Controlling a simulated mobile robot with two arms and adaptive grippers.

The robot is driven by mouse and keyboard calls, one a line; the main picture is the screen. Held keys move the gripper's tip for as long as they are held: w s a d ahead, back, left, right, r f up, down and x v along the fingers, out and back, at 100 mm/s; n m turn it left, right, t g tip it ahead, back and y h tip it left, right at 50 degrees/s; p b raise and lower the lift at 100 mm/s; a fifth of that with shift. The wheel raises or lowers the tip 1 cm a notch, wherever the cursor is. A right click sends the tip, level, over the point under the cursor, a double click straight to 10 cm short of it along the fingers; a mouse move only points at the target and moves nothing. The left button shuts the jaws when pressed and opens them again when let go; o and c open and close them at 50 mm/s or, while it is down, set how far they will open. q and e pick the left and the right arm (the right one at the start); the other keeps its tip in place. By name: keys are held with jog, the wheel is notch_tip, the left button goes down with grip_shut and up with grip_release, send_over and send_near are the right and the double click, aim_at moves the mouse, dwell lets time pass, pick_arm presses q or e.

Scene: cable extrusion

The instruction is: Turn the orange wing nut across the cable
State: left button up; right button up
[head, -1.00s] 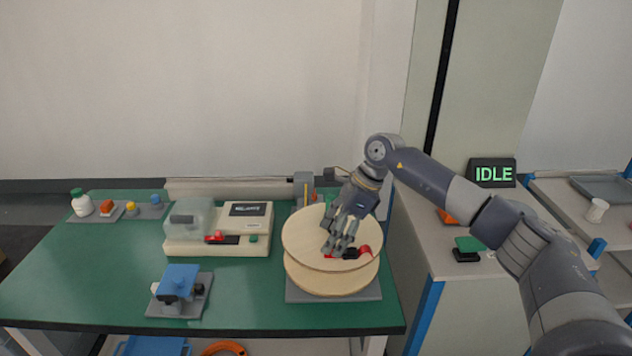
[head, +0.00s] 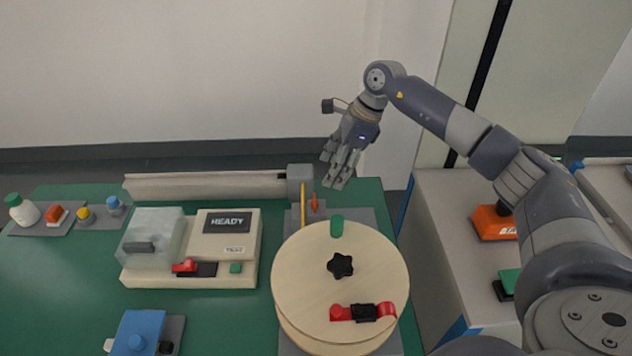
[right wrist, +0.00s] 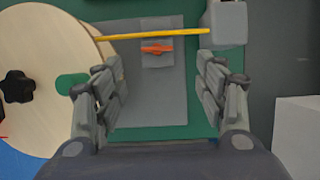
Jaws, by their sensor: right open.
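The orange wing nut (head: 314,203) stands on a grey plate behind the wooden reel. It also shows in the right wrist view (right wrist: 157,50), where its wings lie roughly along the yellow cable (right wrist: 160,34). The cable runs from the reel to a grey block and shows in the head view (head: 303,199) beside the nut. My right gripper (head: 338,180) is open and empty, above and to the right of the nut. In the right wrist view its fingers (right wrist: 158,100) stand apart, with the nut between and beyond them. My left gripper is not in view.
A grey block (head: 300,183) stands close behind the nut.

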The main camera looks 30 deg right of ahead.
jog(key=p, duration=0.1)
send_over(317, 201)
jog(key=s+d, duration=0.1)
jog(key=s, duration=0.1)
jog(key=f, duration=0.4)
jog(key=shift+w+d+f, duration=0.15)
jog(key=shift+w+d, duration=0.05)
jog(key=shift+w, duration=0.05)
jog(key=x, duration=0.2)
jog(key=p+x, duration=0.1)
jog(key=x, duration=0.2)
jog(key=shift+w+d, duration=0.2)
jog(key=shift+w, duration=0.05)
jog(key=shift+a+f, duration=0.1)
jog(key=shift+f, duration=0.2)
jog(key=shift+c, duration=1.1)
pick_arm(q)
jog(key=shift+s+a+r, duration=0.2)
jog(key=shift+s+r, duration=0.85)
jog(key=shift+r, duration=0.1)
pick_arm(e)
jog(key=c, duration=0.8)
